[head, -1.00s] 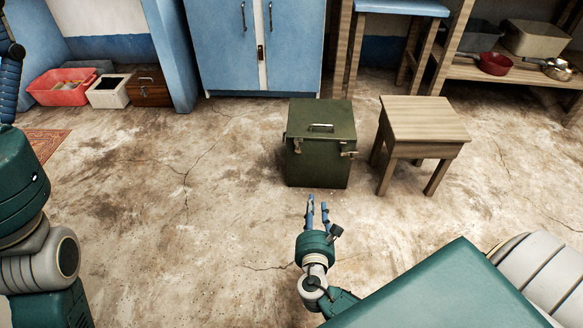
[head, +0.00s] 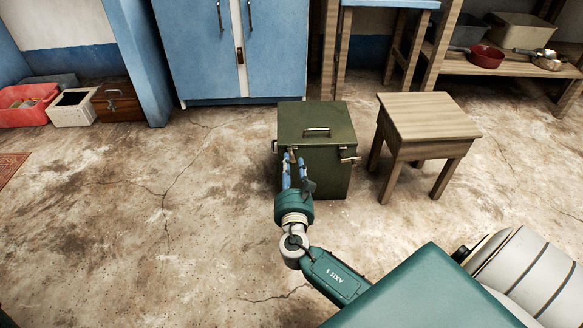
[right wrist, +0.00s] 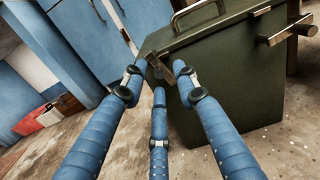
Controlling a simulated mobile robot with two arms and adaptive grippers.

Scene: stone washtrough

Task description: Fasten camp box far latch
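The camp box (head: 330,122) is a dark green box on the floor, lid down, with a metal handle (head: 316,132) on top. One latch (head: 349,160) sticks out at its front right; it also shows in the right wrist view (right wrist: 287,30). Another latch (right wrist: 160,68), at the front left corner, is partly hidden by my fingers. My right gripper (head: 293,160) is at that corner. In the right wrist view its blue fingers (right wrist: 157,74) are apart, with the latch between their tips; contact is unclear. My left gripper is out of view.
A wooden stool (head: 425,118) stands close to the box's right. A blue cabinet (head: 200,50) is behind. A red crate (head: 25,104), a white box and a brown case sit at the far left. Floor left of the box is clear.

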